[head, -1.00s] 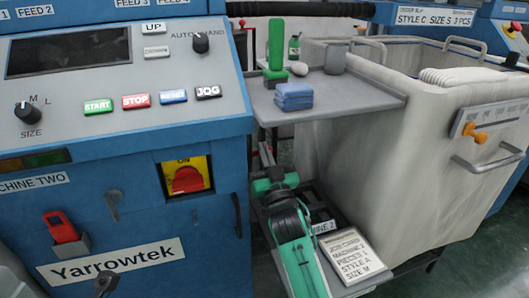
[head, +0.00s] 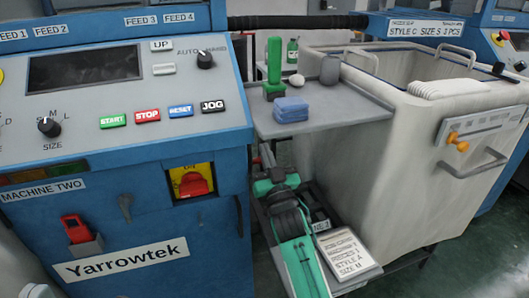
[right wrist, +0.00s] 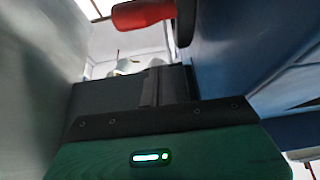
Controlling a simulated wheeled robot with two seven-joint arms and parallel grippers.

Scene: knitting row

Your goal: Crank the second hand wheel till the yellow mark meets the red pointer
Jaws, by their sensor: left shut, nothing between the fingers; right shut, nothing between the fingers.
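In the head view the blue machine (head: 215,240) labelled MACHINE TWO fills the left. Its second hand wheel, yellow mark and red pointer cannot be made out. My right gripper (head: 266,154) is at the end of the green and black arm, in the gap between the machine and the white bin, below the grey shelf. In the right wrist view the fingers (right wrist: 163,86) are shut and empty. A red handle (right wrist: 145,13) with a dark end shows beyond the fingertips, apart from them; I cannot tell what it belongs to. My left gripper is not in view.
The grey shelf (head: 350,110) carries a blue folded cloth (head: 291,109), a green upright object (head: 274,70) and a green bottle (head: 293,50). A white bin (head: 400,130) stands at right. A job card (head: 346,252) lies beside my right arm. Panel buttons and a red switch (head: 193,184) face me.

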